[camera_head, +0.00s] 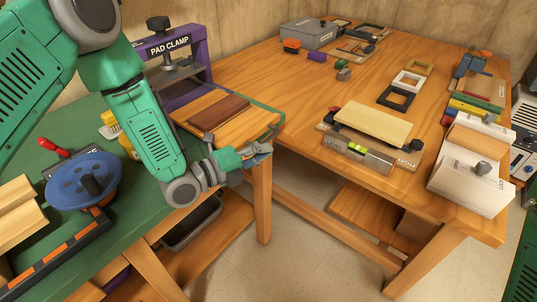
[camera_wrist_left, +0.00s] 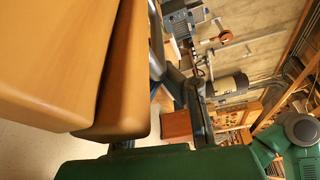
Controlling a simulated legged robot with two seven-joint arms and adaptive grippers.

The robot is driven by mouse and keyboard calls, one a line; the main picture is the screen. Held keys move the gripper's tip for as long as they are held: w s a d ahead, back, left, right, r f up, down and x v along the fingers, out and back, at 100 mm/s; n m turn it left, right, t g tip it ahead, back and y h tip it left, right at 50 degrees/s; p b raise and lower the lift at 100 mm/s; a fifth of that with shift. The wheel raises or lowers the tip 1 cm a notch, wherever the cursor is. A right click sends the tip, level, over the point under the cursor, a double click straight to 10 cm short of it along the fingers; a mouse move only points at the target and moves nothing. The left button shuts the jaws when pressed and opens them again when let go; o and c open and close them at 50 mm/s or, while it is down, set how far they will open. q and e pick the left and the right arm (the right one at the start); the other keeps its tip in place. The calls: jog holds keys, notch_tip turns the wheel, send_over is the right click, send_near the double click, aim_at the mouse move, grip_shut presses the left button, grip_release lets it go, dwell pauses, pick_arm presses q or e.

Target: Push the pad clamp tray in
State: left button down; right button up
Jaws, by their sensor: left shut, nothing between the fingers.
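The purple pad clamp (camera_head: 182,55) with its white-lettered sign stands on the green-topped bench in the head view. Its wooden tray (camera_head: 248,128) sticks out from under the clamp towards the bench's right edge. A dark brown pad (camera_head: 219,111) lies on the tray. My left gripper (camera_head: 262,151) is shut and empty, just off the tray's front end, low beside the bench edge; whether it touches the tray cannot be told. In the left wrist view, large wooden surfaces (camera_wrist_left: 60,60) fill the left side, very close. My right gripper is not in view.
A blue round-topped tool (camera_head: 70,185) and a yellow item (camera_head: 112,125) sit on the green bench. The wooden table (camera_head: 290,105) at right carries a sanding block, a level (camera_head: 358,154), frames and boxes. Open floor lies between the bench and table legs.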

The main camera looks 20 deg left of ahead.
aim_at(243, 146)
pick_arm(q)
jog(key=shift+a, duration=0.1)
jog(key=a, duration=0.1)
jog(key=w+a, duration=0.1)
jog(key=a, duration=0.1)
jog(key=shift+w+a, duration=0.35)
jog(key=shift+a, duration=0.05)
